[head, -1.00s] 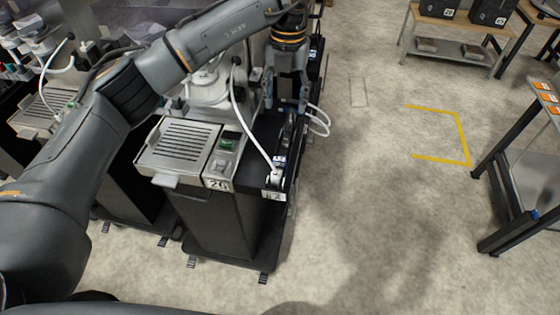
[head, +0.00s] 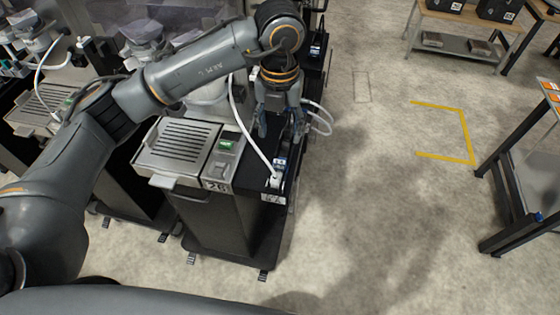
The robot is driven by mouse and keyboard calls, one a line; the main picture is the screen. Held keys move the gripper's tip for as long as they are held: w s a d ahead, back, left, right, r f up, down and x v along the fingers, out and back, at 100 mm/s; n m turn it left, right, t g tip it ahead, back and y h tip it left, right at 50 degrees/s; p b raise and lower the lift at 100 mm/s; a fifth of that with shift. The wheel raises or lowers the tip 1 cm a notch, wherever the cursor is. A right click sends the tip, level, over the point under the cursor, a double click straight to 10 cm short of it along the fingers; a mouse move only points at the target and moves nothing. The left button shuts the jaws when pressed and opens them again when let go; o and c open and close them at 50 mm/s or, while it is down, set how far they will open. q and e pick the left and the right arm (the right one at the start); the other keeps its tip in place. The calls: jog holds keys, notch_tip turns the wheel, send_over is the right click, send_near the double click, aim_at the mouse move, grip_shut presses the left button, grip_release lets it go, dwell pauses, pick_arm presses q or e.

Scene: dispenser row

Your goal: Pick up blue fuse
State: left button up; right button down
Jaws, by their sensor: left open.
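My left gripper (head: 279,132) reaches down from above over the dark right-hand strip of the dispenser. Its two fingers are apart, and no object shows held between them. A small blue and white piece (head: 280,162) sits on this strip just in front of the fingers, near the white hose's end. It is too small to tell whether it is the blue fuse. The area between and behind the fingers is partly hidden. My right gripper is not in view.
The dispenser (head: 178,139) has a slotted tray and a green display (head: 226,145). A white hose (head: 246,133) runs close by the left gripper. Open floor with a yellow marking (head: 463,135) lies right. A dark-framed table (head: 505,190) stands at the right edge.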

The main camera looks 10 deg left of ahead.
pick_arm(q)
send_over(279, 161)
notch_tip(279, 161, down, 5)
jog(key=shift+r+p, duration=0.1)
jog(key=shift+p, duration=0.35)
notch_tip(279, 161, down, 5)
jog(key=p, duration=0.2)
jog(key=shift+s+r+p, duration=0.1)
jog(key=shift+p, duration=0.25)
jog(key=shift+f, duration=0.35)
jog(key=c, duration=0.9)
